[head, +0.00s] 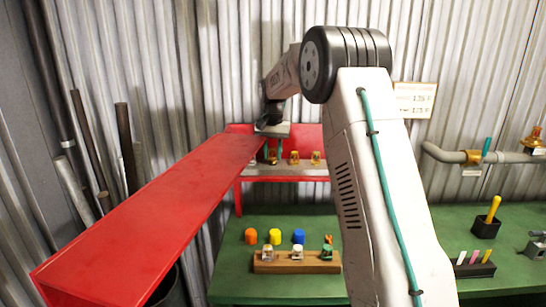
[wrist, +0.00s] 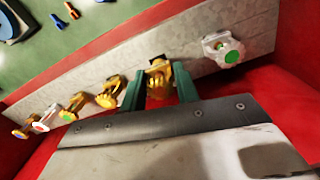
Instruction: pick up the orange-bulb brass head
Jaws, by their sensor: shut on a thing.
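My gripper (wrist: 160,88) has its two green fingers shut on a brass head (wrist: 158,72) at the pale shelf strip in the wrist view. The colour of this head's bulb is hard to make out between the fingers. I cannot tell whether it still touches the shelf. In the head view my gripper (head: 272,152) is small and partly behind the red panel. Other brass heads, such as this one (wrist: 108,92), stand in a row to the left. A silvery head with a green centre (wrist: 224,50) stands to the right.
A long red panel (head: 150,220) runs toward the red shelf. Below, a green bench (head: 225,285) holds a wooden block (head: 296,263) with heads in it, and orange, yellow and blue caps (head: 298,236). A pipe (head: 450,156) runs along the right wall.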

